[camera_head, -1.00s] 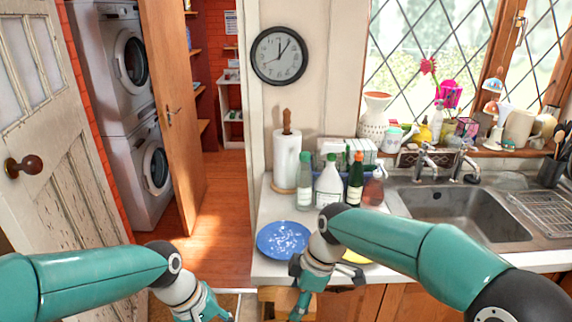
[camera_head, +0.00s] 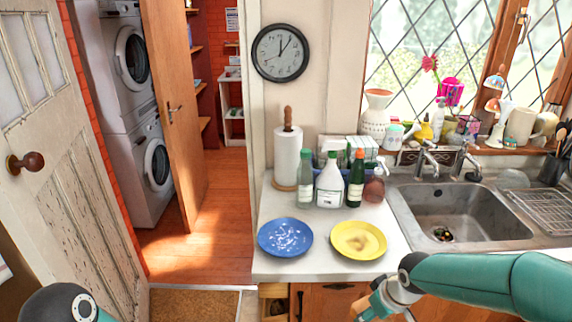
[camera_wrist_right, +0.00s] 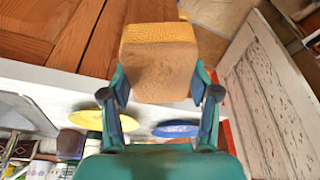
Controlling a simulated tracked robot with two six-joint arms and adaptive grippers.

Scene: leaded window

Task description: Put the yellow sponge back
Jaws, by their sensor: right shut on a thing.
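The yellow sponge (camera_wrist_right: 160,62) is a tan-yellow block in the right wrist view. My right gripper (camera_wrist_right: 163,92) is shut on it, with a finger on each side. My left gripper is not in view; only part of my left arm shows at the bottom left.
A speckled blue plate (camera_head: 285,237) and a yellow plate (camera_head: 358,240) with a brown stain lie on the counter (camera_head: 322,262). Behind them stand bottles (camera_head: 329,185) and a paper towel roll (camera_head: 287,158). The sink (camera_head: 455,212) is at the right.

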